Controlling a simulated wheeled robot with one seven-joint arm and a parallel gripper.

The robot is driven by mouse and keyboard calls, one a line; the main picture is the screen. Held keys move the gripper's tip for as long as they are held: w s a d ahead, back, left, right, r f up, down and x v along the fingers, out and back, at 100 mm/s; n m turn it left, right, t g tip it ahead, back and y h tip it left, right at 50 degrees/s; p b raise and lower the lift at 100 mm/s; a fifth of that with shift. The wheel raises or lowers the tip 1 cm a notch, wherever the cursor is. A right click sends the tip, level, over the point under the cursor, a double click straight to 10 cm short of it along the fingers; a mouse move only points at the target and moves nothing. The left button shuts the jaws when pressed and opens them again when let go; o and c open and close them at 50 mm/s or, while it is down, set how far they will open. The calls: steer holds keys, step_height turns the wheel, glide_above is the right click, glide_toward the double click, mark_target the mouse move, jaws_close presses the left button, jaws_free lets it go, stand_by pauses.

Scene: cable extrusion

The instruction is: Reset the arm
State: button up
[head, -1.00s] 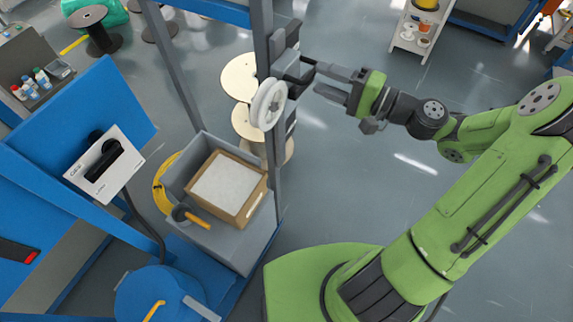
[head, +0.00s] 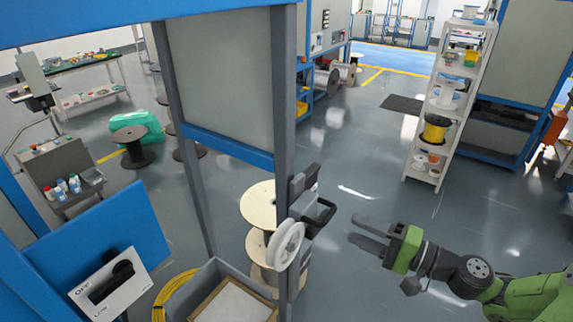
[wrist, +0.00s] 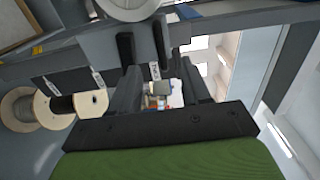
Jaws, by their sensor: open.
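My gripper (head: 362,231) is open and empty at the right of the head view. Its two dark fingers point left toward the grey post (head: 285,130), with a clear gap between. A white spool (head: 288,244) hangs on a dark grey bracket with a black handle (head: 318,214) on that post. In the wrist view, my open gripper (wrist: 163,85) shows both fingers apart. The white spool (wrist: 130,8) is at the top edge there, beyond the fingers.
Large cable reels (head: 260,205) stand behind the post. A grey bin holding a cardboard box (head: 205,295) sits at the bottom. A white shelf (head: 447,95) with spools stands back right. The floor (head: 390,150) between post and shelf is open.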

steer(key=s+a+f+n+g+h+b, duration=0.3)
steer(key=s+a+f+n+g+h, duration=0.4)
steer(key=s+a+f+g+h, duration=0.15)
steer(key=s+d+r+t+h+b, duration=0.1)
steer(key=s+d+r+h, duration=0.2)
steer(key=s, duration=0.3)
steer(key=s+d+r+t+h+b, duration=0.1)
steer(key=s+d+r+t+h, duration=0.1)
steer(key=s, duration=0.4)
steer(key=shift+s+d+r+h, duration=0.15)
steer(key=shift+d+r+h, duration=0.25)
steer(key=shift+h, duration=0.15)
